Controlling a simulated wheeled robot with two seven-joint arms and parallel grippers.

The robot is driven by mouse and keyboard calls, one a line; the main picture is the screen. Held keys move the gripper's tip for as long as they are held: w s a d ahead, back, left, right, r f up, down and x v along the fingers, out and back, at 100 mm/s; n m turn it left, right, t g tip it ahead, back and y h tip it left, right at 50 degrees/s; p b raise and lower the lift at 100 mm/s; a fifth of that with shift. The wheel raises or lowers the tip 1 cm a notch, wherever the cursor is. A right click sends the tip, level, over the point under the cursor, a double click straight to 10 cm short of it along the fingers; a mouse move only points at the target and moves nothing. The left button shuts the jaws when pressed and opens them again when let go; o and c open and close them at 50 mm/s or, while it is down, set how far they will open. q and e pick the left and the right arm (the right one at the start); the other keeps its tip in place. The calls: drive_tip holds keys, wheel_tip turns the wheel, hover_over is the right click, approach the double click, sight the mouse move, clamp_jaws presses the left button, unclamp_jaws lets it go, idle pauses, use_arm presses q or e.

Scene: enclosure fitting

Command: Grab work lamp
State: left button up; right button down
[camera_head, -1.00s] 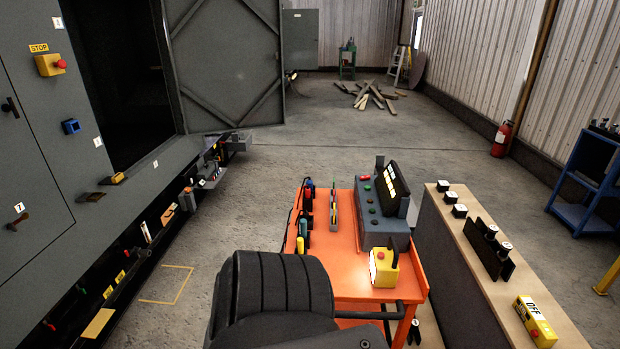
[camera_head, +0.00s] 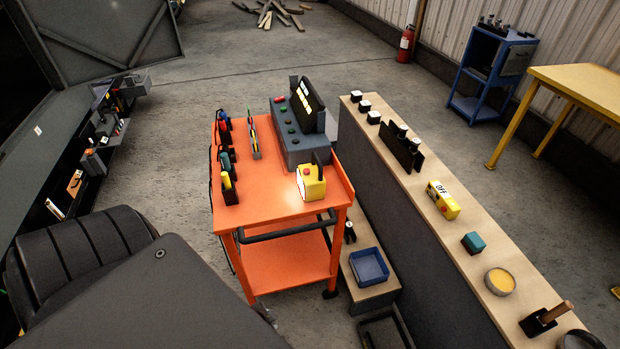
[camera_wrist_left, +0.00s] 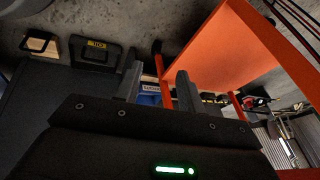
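A yellow box-shaped lamp (camera_head: 312,183) with a lit white face, a red button and a dark handle stands upright on the front right corner of the orange cart (camera_head: 268,205). It looks like the work lamp, and no gripper touches it. In the left wrist view, my left gripper (camera_wrist_left: 158,88) has its two dark fingers apart with nothing held between them. The orange cart (camera_wrist_left: 235,45) is close beside it in that view. In the head view my dark arm covers the lower left, and the fingertips are hidden. My right gripper is in neither view.
A grey control box (camera_head: 296,140) stands behind the lamp, with several tools in holders at the cart's left. A long wooden-topped bench (camera_head: 455,236) bears small items at the right. A blue tray (camera_head: 369,267) sits low beside the cart. Open floor lies beyond.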

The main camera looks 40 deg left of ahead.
sight(317, 159)
use_arm(q)
drive_tip(key=w+r+m+t, duration=0.15)
drive_tip(key=w+r, duration=0.25)
drive_tip(key=r, duration=0.6)
drive_tip(key=w+r+m+t, duration=0.1)
drive_tip(key=w+r+t, duration=0.1)
drive_tip(key=w+r, duration=0.5)
drive_tip(key=w+r+m+t, duration=0.2)
drive_tip(key=r, duration=1)
drive_tip(key=w+a+r+m+t+h, duration=0.55)
drive_tip(key=w+a+r+m, duration=0.7)
drive_tip(key=r, duration=0.25)
drive_tip(key=shift+m+h, duration=0.25)
drive_tip(key=shift+m, duration=0.15)
drive_tip(key=x, duration=0.3)
drive_tip(key=p+x, duration=0.1)
drive_tip(key=x, duration=0.1)
drive_tip(key=shift+w+d+f, duration=0.15)
drive_tip(key=shift+d+f, duration=0.05)
drive_tip(key=shift+f, duration=0.25)
drive_tip(key=shift+w+d, duration=0.1)
drive_tip(key=shift+w, duration=0.05)
drive_tip(key=p+x, duration=0.2)
drive_tip(key=x, duration=0.2)
drive_tip(key=shift+w+p, duration=0.2)
drive_tip(key=shift+p, duration=0.1)
drive_tip(key=shift+w+d+f, duration=0.1)
drive_tip(key=shift+w+d, duration=0.05)
drive_tip(key=shift+w, duration=0.1)
